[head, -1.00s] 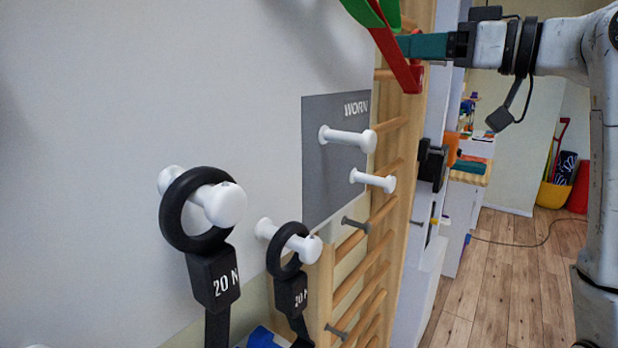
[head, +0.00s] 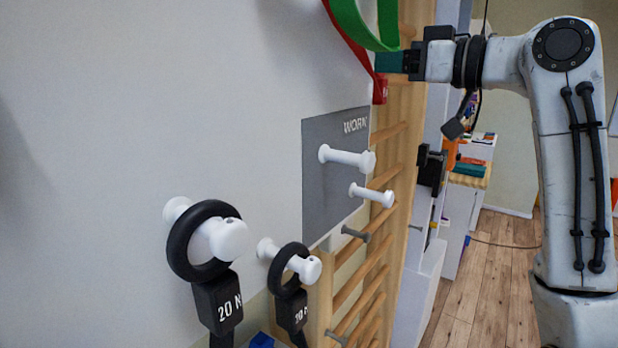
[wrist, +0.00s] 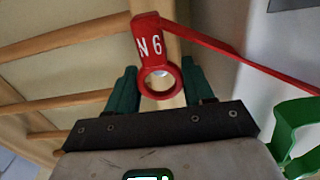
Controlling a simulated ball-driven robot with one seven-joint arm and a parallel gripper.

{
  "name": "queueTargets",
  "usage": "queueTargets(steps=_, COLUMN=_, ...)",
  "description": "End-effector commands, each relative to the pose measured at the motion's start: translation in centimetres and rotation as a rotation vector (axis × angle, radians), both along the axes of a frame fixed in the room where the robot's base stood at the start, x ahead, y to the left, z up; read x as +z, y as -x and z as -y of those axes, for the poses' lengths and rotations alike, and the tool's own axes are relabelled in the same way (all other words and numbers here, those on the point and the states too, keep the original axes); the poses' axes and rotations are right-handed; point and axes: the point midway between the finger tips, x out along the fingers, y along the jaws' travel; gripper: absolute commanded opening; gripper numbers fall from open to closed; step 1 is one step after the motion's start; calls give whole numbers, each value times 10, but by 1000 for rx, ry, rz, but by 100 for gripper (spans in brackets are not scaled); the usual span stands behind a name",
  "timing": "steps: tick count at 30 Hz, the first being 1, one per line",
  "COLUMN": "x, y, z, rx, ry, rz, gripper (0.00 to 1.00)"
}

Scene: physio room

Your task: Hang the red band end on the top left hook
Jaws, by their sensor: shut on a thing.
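My gripper (head: 392,62), with dark green fingers, is high in the head view. In the wrist view its fingers (wrist: 160,84) lie on both sides of the red band end's ring, and it is shut on that end. The red band end (wrist: 149,38) has a white marking; its strap runs off to the right. In the head view the red end (head: 380,90) hangs at the fingertips, above the grey panel. Two white hooks on the panel, an upper one (head: 345,157) and a lower one (head: 371,194), are bare. Two left hooks, one higher (head: 222,240) and one lower (head: 307,268), carry black rings.
A green band (head: 357,25) loops beside the red strap, close to my gripper. Black band ends marked 20 N (head: 217,300) hang from the left hooks. Wooden wall bars (head: 362,285) stand right of the grey panel (head: 318,200). Open floor (head: 490,285) lies further right.

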Motion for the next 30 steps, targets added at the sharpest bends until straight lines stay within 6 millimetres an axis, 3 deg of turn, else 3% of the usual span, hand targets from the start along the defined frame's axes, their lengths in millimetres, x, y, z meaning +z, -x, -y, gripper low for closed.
queueTargets(steps=30, x=0, y=-7, z=-11, rx=1, ry=1, rz=0, gripper=0)
